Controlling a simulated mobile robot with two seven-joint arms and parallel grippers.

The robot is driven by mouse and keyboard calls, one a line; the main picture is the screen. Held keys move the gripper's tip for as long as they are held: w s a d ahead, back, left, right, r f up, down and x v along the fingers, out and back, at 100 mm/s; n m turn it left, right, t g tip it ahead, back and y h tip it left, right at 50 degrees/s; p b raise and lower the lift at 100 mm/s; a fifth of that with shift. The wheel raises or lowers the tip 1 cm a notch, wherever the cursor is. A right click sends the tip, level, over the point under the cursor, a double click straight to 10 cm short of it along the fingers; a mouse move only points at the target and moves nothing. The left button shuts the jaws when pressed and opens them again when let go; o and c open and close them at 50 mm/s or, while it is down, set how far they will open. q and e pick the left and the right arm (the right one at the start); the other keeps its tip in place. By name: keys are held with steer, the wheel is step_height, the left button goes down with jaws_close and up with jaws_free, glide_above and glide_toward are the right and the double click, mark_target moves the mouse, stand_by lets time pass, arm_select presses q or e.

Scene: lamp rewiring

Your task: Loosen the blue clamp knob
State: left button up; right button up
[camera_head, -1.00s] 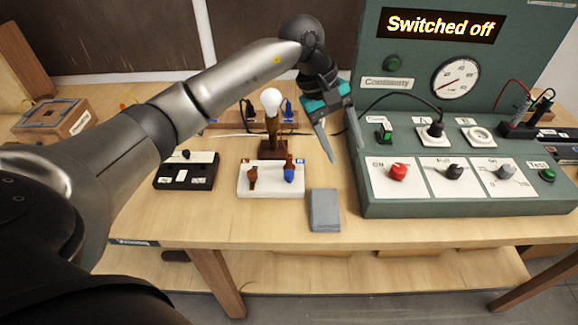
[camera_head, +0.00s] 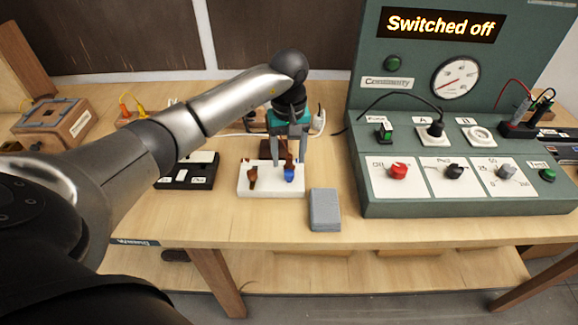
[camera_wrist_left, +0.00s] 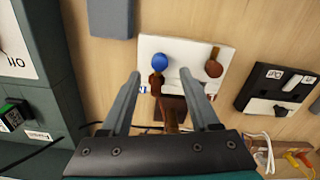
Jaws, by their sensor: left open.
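The blue clamp knob (camera_head: 289,175) sits on the right part of a white terminal block (camera_head: 262,192), in front of a brown piece. In the left wrist view the blue knob (camera_wrist_left: 159,62) is near the gap between the fingertips, slightly beyond them. A brown knob (camera_head: 252,180) stands on the block's left part. My left gripper (camera_head: 289,163) is open, pointing down just behind and above the blue knob, one finger on each side of its line. I cannot tell whether a finger touches anything. The lamp behind is mostly hidden by my gripper. My right gripper is out of view.
A grey block (camera_head: 324,209) lies right of the terminal block. The green test panel (camera_head: 460,203) stands further right, its display reading "Switched off". A black switch box (camera_head: 186,180) is to the left. The wooden table (camera_head: 230,228) is clear in front.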

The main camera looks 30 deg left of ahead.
mark_target(289, 172)
arm_select(q)
steer(key=shift+f, duration=2.1)
steer(key=shift+c, duration=0.2)
jaws_close()
